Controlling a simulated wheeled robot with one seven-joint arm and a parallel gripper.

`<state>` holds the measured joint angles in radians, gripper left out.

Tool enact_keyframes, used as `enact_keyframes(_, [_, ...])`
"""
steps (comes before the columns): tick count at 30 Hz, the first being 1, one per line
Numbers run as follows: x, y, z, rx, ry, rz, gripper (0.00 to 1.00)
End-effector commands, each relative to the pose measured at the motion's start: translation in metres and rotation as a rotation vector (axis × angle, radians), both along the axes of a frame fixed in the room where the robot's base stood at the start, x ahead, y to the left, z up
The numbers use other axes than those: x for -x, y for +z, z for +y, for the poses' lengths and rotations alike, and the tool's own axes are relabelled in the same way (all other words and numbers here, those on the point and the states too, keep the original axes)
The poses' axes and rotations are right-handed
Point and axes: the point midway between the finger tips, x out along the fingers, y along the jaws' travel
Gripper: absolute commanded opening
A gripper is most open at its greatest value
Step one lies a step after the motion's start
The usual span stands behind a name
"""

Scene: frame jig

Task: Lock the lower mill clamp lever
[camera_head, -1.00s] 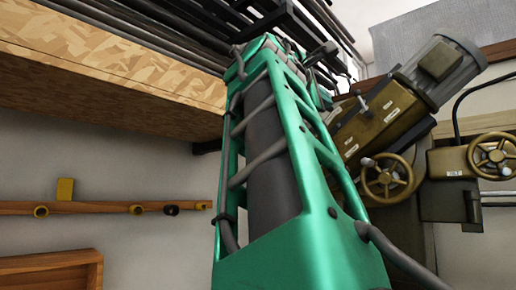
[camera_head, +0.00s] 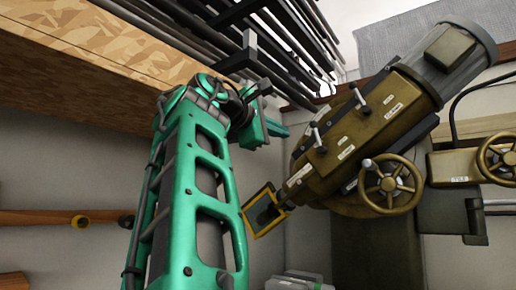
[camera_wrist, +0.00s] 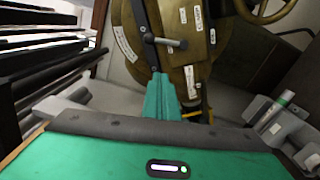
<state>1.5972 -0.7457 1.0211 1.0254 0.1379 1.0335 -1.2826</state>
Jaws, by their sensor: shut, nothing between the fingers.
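The mill head (camera_head: 345,150) is a brown-gold casting with a grey motor, tilted at the right of the head view. Two clamp levers with pale knobs stand on its face: the lower lever (camera_head: 316,135) and the upper lever (camera_head: 359,98). My gripper (camera_head: 284,131) is at the mill's left, close to the lower lever, with no clear contact visible. In the wrist view my green gripper (camera_wrist: 159,78) is shut and empty, its tips just below a dark lever (camera_wrist: 163,42) with a light knob, seemingly the lower one. The exact gap is hard to judge.
A handwheel (camera_head: 390,184) sits at the mill head's lower right. A yellow-framed guard (camera_head: 264,212) hangs below the lower lever. Dark bars on a rack (camera_head: 285,45) lie above my arm, and a wooden shelf (camera_head: 110,50) is at upper left.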

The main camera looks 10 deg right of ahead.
Motion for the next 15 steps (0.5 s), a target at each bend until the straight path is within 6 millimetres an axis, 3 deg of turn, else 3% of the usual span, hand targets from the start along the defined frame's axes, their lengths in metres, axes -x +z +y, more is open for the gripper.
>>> enact_keyframes(15, [-0.055,0.000,-0.040,0.001,0.023,0.001,0.00])
